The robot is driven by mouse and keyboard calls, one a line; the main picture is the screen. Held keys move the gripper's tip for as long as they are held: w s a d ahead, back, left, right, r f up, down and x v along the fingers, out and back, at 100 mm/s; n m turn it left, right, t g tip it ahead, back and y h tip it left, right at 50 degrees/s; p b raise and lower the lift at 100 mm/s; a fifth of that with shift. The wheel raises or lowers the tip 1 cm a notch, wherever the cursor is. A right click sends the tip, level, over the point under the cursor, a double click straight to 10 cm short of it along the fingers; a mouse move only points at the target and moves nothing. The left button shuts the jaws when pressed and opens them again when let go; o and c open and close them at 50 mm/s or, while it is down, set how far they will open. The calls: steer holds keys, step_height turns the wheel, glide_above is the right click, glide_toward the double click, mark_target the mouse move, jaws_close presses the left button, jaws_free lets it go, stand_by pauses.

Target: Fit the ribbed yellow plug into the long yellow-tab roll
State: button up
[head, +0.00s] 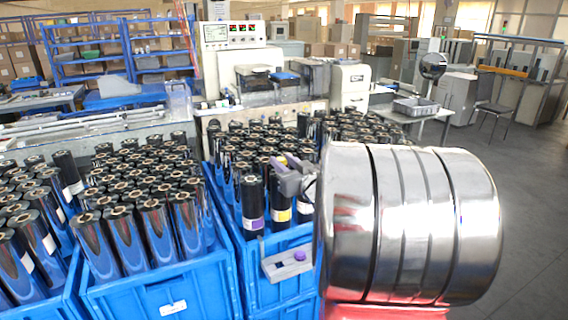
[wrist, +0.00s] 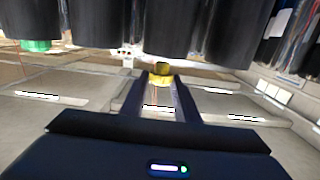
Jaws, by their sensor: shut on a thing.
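The yellow-tab roll (head: 281,196) stands upright and dark at the front of the middle blue crate, with a yellow band low on its side. My gripper (head: 289,172) is close to its upper end in the head view. In the wrist view my gripper (wrist: 161,92) is shut on the yellow plug (wrist: 161,78), which shows between the fingertips with a darker end pointing away. Its ribs are too small to make out. Dark rolls lie beyond the plug; I cannot tell whether it touches one or which is the yellow-tab roll.
A purple-tab roll (head: 253,200) stands just left. A small grey tray (head: 272,268) holding a purple plug (head: 300,256) is at the crate's front. A green piece (wrist: 36,45) shows at a roll's end. Blue crates (head: 150,290) packed with rolls fill the left; a shiny metal drum blocks the right.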

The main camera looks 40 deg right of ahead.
steer(key=shift+r, duration=0.8)
stand_by(0.7)
steer(key=o, duration=0.7)
steer(key=shift+s, duration=0.1)
steer(key=v, duration=1)
steer(key=shift+s+a, duration=0.15)
steer(key=shift+s, duration=0.25)
stand_by(0.4)
stand_by(0.7)
